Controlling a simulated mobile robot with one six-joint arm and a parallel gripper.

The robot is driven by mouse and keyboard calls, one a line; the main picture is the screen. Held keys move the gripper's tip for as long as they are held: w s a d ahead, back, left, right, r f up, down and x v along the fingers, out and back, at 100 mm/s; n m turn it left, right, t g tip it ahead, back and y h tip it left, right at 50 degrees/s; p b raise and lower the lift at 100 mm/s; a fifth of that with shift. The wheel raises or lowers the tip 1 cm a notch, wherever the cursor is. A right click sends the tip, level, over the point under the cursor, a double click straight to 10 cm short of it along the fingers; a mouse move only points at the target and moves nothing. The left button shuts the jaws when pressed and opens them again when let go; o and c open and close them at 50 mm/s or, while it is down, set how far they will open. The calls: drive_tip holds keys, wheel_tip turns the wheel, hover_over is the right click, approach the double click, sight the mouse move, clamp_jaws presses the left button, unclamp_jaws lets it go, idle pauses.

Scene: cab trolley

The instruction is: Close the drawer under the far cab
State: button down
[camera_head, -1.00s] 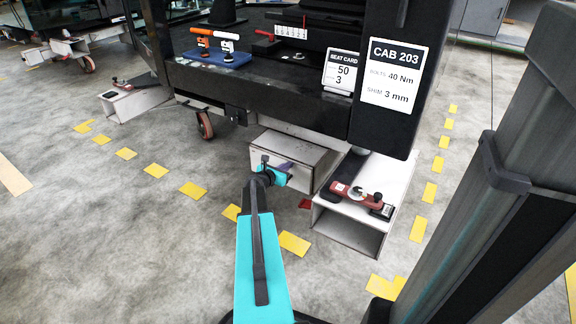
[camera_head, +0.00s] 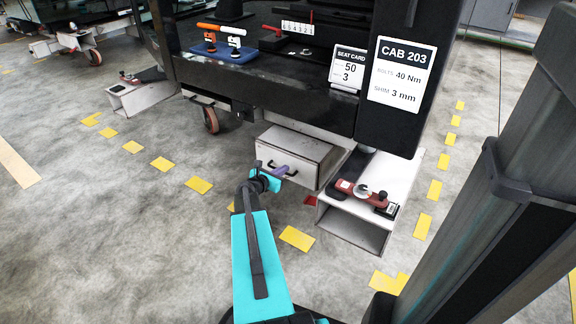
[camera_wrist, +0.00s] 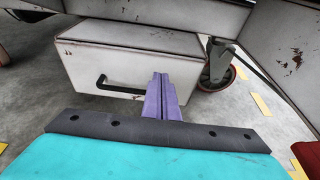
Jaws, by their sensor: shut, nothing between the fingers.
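A white drawer (camera_head: 303,148) with a dark bar handle on its front sticks out from under the dark cab labelled CAB 203 (camera_head: 398,70). In the wrist view the drawer (camera_wrist: 135,50) fills the upper middle, with its black handle (camera_wrist: 112,88) at lower left of its front. My gripper (camera_head: 262,168) is just in front of the drawer front, near the handle. Its purple fingers (camera_wrist: 161,97) are shut and empty, pointing at the drawer front right of the handle. Whether they touch it I cannot tell.
A white step (camera_head: 395,222) with a red tool (camera_head: 366,194) on it stands right of the drawer. A caster wheel (camera_head: 211,120) is left of it. Another cab with a white step (camera_head: 140,95) is at the back left. Floor at left is clear, with yellow markers.

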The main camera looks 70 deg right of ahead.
drive_tip(key=p+v, duration=0.1)
drive_tip(key=v, duration=0.5)
drive_tip(key=shift+p, duration=0.3)
